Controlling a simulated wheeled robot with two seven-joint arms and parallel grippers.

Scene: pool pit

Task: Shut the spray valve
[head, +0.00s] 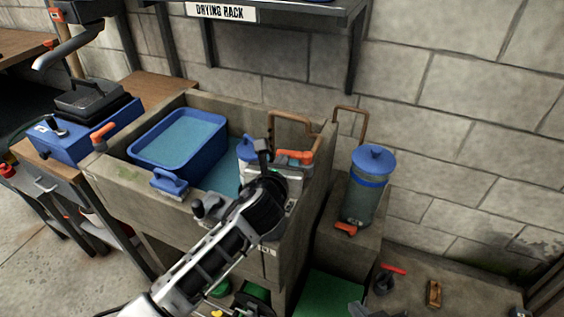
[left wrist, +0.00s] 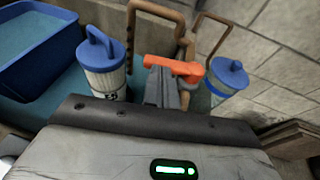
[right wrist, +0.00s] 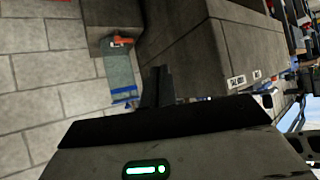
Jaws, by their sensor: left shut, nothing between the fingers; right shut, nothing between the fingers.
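An orange lever handle (head: 295,156) sits at the right end of the sink, by a bent copper pipe (head: 290,119); I take it for the spray valve, though no label shows. It also shows in the left wrist view (left wrist: 175,67), lying crosswise. My left gripper (head: 263,148) is shut and empty, close to the lever's left end; in the left wrist view its fingertips (left wrist: 161,72) overlap that end, and I cannot tell whether they touch. My right gripper (right wrist: 160,72) is shut and empty in the right wrist view, away from this lever.
The concrete sink (head: 130,172) holds a blue tub (head: 180,140) of water and a blue-lidded cartridge (left wrist: 103,70). A clear canister (head: 364,190) stands on a ledge to the right, with another orange handle (head: 345,229) at its foot. A drying rack (head: 285,14) hangs above.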

